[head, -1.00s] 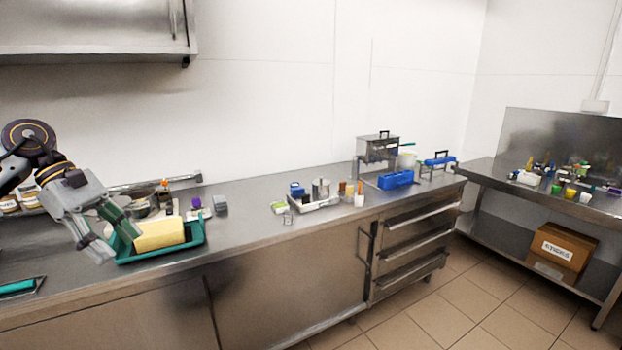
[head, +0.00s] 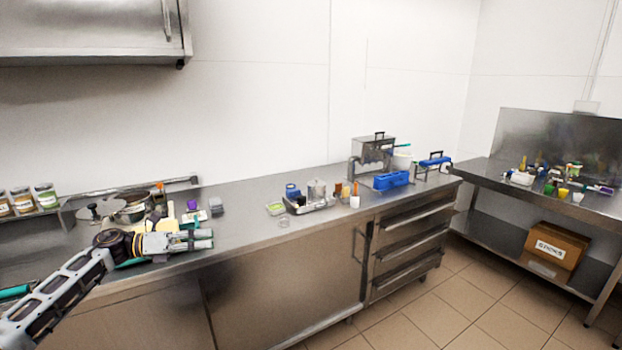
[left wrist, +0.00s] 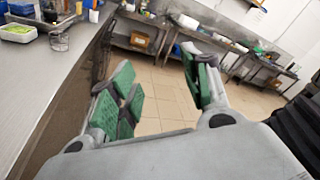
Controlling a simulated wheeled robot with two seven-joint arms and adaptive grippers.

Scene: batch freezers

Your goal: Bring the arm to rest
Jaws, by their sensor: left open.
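My left gripper (head: 204,239) is in front of the green tray, at the counter's front edge, its fingers pointing right. In the left wrist view the gripper (left wrist: 165,95) is open, with green pads apart and only floor visible between them. My left arm comes in from the lower left in the head view and hides most of the tray and the yellow block (head: 164,226) in it. My right gripper is not in view.
The steel counter (head: 245,206) holds a metal tray (head: 310,206) with small items and a blue bin (head: 391,180). Spice jars (head: 45,196) stand on a shelf at left. A second table (head: 480,171) stands at right. Floor (head: 440,300) between is clear.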

